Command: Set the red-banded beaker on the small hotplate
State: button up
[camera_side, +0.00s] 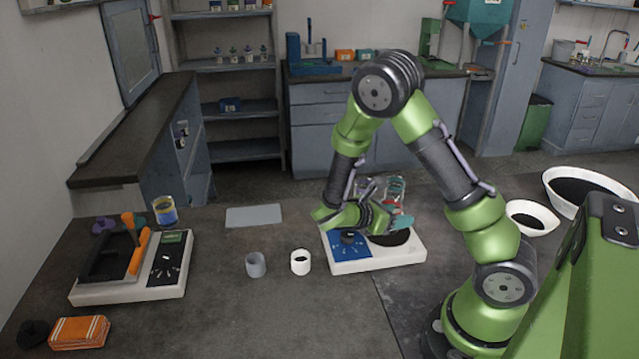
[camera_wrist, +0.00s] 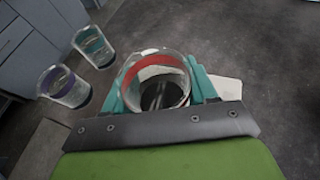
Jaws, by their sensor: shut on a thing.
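The red-banded beaker (camera_wrist: 158,82) is clear glass and sits between the teal fingers of my gripper (camera_wrist: 161,92) in the wrist view. My gripper is shut on it. In the side view the beaker (camera_side: 395,188) shows partly behind my gripper (camera_side: 392,217), looking upright. The small hotplate (camera_side: 375,262) has a white body, a blue panel with a black knob, and a dark round plate (camera_side: 398,238). My gripper and the beaker are over or just behind that plate; I cannot tell whether the beaker touches it. A white corner of the hotplate (camera_wrist: 229,88) shows in the wrist view.
A teal-banded beaker (camera_wrist: 94,45) and a purple-banded beaker (camera_wrist: 66,87) stand close by. A grey cup (camera_side: 256,265) and white cup (camera_side: 300,262) stand left of the hotplate. A white device with orange clamps (camera_side: 130,290) is far left; white bowls (camera_side: 532,218) are right.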

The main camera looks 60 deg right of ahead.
jog(key=o, duration=1.1)
jog(key=shift+f, duration=0.1)
